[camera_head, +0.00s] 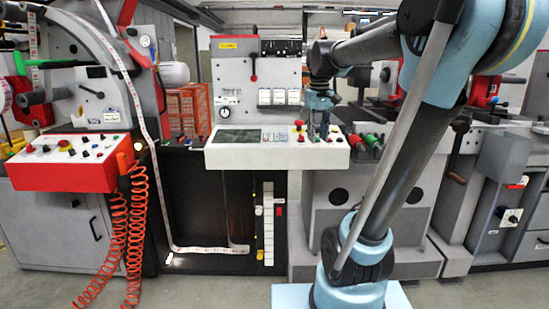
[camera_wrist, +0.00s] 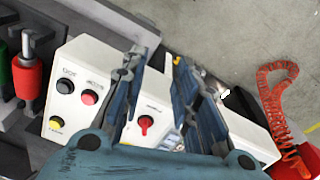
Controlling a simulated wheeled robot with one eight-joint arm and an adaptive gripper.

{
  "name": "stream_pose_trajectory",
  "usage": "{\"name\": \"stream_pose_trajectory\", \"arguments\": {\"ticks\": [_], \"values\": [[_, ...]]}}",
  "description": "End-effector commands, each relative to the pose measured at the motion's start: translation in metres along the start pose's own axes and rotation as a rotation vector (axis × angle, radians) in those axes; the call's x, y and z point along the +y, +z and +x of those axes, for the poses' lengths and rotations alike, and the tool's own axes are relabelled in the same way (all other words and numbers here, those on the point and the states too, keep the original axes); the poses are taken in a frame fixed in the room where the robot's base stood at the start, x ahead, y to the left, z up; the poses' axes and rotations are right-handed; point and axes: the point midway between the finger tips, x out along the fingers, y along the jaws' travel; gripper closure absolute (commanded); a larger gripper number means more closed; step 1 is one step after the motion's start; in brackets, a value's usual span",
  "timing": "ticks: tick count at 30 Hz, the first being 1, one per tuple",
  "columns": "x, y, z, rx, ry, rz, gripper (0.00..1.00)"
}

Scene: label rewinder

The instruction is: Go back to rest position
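My gripper (camera_head: 318,128) points down in front of the right part of the white control panel (camera_head: 225,155). Its two blue fingers (camera_wrist: 158,62) are apart with nothing between them. In the wrist view, a red rotary knob (camera_wrist: 146,122) on the panel shows through the gap between the fingers. A black button (camera_wrist: 65,87), a red button (camera_wrist: 89,97) and a yellow button (camera_wrist: 56,123) lie left of the fingers. Whether the fingers touch the panel I cannot tell. My arm reaches across the right side of the head view.
A red control box (camera_head: 62,177) with an orange coiled cable (camera_head: 140,215) stands at the left. Red and green handles (camera_head: 371,140) are just right of the panel. A grey machine with a crank (camera_head: 456,165) is at the right. Grey floor lies in front.

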Motion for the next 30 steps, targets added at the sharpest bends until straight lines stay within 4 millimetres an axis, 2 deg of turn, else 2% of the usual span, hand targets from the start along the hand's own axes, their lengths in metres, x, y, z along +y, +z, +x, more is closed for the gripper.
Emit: {"name": "stream_pose_trajectory", "arguments": {"ticks": [1, 3, 11, 18, 24, 30], "values": [[-0.001, 0.017, 0.010, 0.006, 0.000, 0.016, 0.72], [-0.002, 0.037, 0.024, 0.014, -0.001, 0.037, 0.72], [-0.010, 0.109, 0.081, 0.047, -0.004, 0.115, 0.72], [-0.021, 0.171, 0.143, 0.077, -0.008, 0.188, 0.72], [-0.029, 0.211, 0.192, 0.100, -0.009, 0.239, 0.72], [-0.035, 0.229, 0.217, 0.110, -0.011, 0.265, 0.72]]}}
